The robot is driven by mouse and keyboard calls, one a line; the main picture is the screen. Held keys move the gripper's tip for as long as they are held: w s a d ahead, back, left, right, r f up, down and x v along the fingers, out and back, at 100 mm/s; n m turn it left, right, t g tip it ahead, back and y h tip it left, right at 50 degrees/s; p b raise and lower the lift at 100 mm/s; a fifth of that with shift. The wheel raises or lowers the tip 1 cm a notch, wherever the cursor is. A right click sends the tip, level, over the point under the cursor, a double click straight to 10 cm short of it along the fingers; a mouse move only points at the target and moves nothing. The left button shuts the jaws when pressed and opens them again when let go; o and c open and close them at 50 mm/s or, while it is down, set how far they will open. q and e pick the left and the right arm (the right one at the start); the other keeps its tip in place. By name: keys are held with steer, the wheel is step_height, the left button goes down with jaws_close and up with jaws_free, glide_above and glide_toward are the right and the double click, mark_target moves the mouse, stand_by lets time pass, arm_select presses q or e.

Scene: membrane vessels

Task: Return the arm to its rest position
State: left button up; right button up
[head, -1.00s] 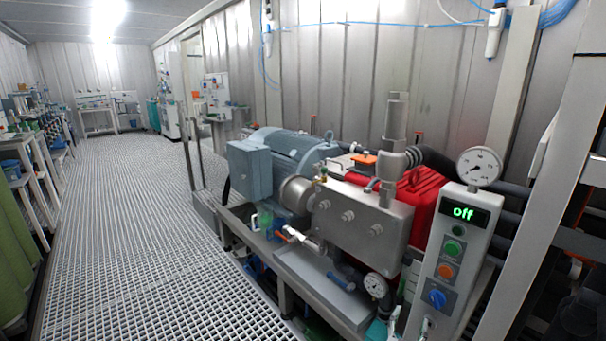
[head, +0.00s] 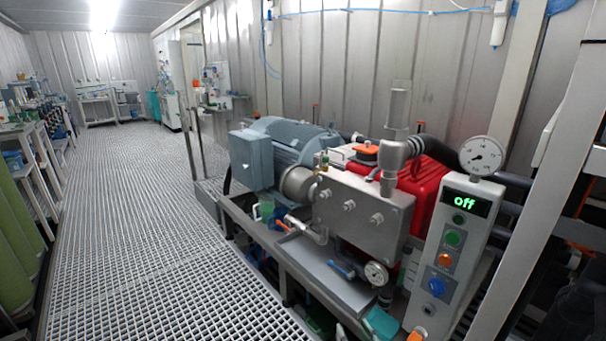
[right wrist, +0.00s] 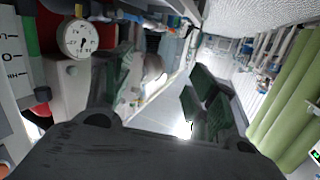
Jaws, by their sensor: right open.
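My right gripper (right wrist: 158,92) shows in the right wrist view. Its two dark fingers with green pads stand wide apart, with nothing between them. I cannot clearly make it out in the head view, where a dark shape sits at the lower right edge. My left gripper is in neither view. In the head view, the control panel (head: 450,262) shows a green "off" on its display (head: 464,203). A round gauge (head: 482,156) stands on top of it.
The pump's blue-grey motor (head: 285,150), steel block (head: 360,205) and red housing (head: 425,185) stand left of the panel. A pale post (head: 545,190) rises at right. The grating floor (head: 130,220) is clear. Green cylinders (right wrist: 290,95) show in the right wrist view.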

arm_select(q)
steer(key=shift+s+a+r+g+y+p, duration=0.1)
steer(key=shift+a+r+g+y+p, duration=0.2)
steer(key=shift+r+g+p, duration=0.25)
arm_select(e)
steer(key=s+f+g, duration=0.5)
steer(key=s, duration=0.5)
steer(key=s+f+g+h, duration=0.1)
steer(key=s+f+g, duration=0.4)
steer(key=s, duration=0.4)
steer(key=shift+s+g, duration=0.3)
steer(key=shift+s, duration=0.05)
arm_select(q)
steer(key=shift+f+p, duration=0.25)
steer(key=shift+p, duration=0.1)
arm_select(e)
steer(key=shift+d+f, duration=0.1)
